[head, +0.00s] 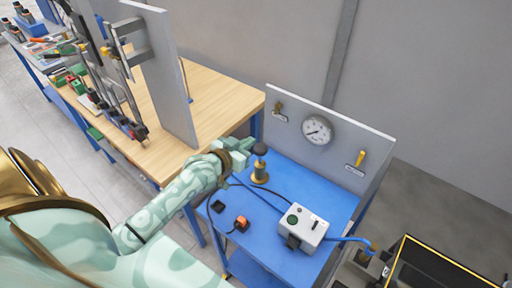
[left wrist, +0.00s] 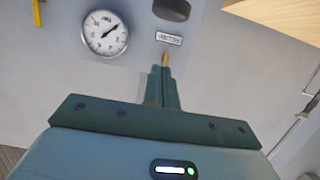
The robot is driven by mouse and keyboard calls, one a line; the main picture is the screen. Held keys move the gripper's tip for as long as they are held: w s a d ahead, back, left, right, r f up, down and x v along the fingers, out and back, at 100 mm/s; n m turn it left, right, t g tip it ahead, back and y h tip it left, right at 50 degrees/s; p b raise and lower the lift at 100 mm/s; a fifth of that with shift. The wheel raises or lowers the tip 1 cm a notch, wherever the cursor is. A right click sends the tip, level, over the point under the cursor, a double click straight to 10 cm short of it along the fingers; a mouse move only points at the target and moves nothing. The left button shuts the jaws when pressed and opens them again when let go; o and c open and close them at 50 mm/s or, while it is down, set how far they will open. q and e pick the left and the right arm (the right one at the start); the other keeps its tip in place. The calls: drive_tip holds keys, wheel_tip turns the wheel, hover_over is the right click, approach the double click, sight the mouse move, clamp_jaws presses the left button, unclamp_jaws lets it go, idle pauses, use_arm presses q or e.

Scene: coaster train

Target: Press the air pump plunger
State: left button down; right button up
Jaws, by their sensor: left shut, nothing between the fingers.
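The air pump stands on the blue bench, with a dark round plunger knob (head: 260,149) above a brass body (head: 260,177). My left gripper (head: 247,146) is at knob height, just left of the knob; I cannot tell whether they touch. In the left wrist view its two green fingers (left wrist: 163,88) are together with nothing between them. A dark rounded shape at the top of that view appears to be the knob (left wrist: 172,9). My right gripper is not in view.
The blue bench (head: 325,208) holds a grey control box (head: 303,228), cables and an orange-black connector (head: 241,222). Behind stands a grey panel (head: 340,128) with a pressure gauge (head: 317,130) and a yellow handle (head: 360,158). A wooden table (head: 213,98) adjoins at left.

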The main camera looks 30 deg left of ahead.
sight(256, 152)
use_arm(q)
drive_tip(key=w+f, duration=0.2)
drive_tip(key=w+f+b, duration=0.1)
drive_tip(key=w, duration=0.1)
drive_tip(key=shift+w+d+f, duration=0.1)
drive_tip(key=shift+d+f, duration=0.05)
drive_tip(key=shift+f, duration=0.2)
drive_tip(key=shift+f+b, duration=0.35)
drive_tip(key=shift+f, duration=0.3)
drive_tip(key=shift+f, duration=0.1)
